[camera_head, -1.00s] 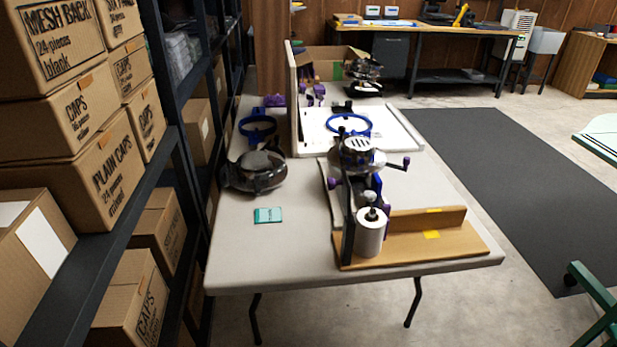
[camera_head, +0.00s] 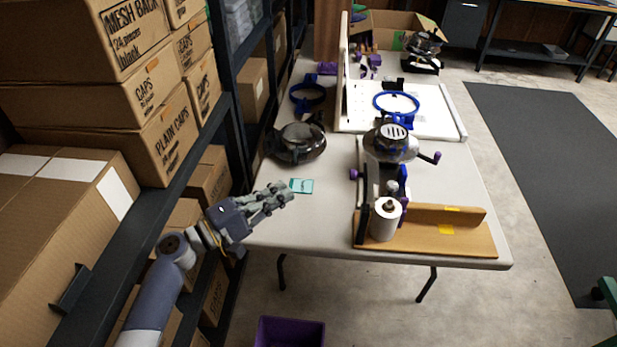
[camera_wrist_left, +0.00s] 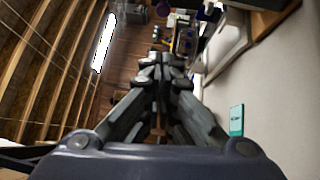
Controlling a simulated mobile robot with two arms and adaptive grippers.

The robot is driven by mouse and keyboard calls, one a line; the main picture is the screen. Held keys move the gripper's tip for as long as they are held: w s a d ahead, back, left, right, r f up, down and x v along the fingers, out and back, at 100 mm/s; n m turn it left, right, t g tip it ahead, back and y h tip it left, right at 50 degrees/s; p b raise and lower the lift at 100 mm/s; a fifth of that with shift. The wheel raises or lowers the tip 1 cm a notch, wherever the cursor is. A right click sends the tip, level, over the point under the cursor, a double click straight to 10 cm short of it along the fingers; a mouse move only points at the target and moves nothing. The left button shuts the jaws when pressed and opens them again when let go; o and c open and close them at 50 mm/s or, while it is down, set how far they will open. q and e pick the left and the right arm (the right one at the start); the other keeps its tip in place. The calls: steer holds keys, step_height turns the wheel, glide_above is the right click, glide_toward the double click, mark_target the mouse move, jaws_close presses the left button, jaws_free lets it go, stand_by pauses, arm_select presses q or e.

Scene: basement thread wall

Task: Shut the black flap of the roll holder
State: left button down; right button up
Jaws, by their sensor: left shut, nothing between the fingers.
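The roll holder is a wooden base (camera_head: 470,240) with a back board at the table's near right. A white roll (camera_head: 385,222) stands upright on it. The black flap (camera_head: 361,226) is a narrow dark plate standing at the left end of the base, beside the roll. It is seen nearly edge-on. My left gripper (camera_head: 287,192) is shut and empty over the table's near left edge, left of the holder and apart from it. In the left wrist view its fingers (camera_wrist_left: 163,62) are together. The roll holder is not recognisable there. My right gripper is not in view.
A teal card (camera_head: 302,186) lies on the table just beyond my left gripper. A dark cap-like object (camera_head: 297,143) and a machine with a silver head (camera_head: 391,143) stand behind. Shelving with cardboard boxes (camera_head: 170,150) borders the left. A purple bin (camera_head: 290,333) is on the floor.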

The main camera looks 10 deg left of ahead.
arm_select(q)
steer(key=w+d+r+p, duration=0.1)
steer(key=w+d+p, duration=0.2)
steer(key=w+d, duration=0.3)
steer(key=d, duration=0.5)
steer(key=shift+p, duration=0.4)
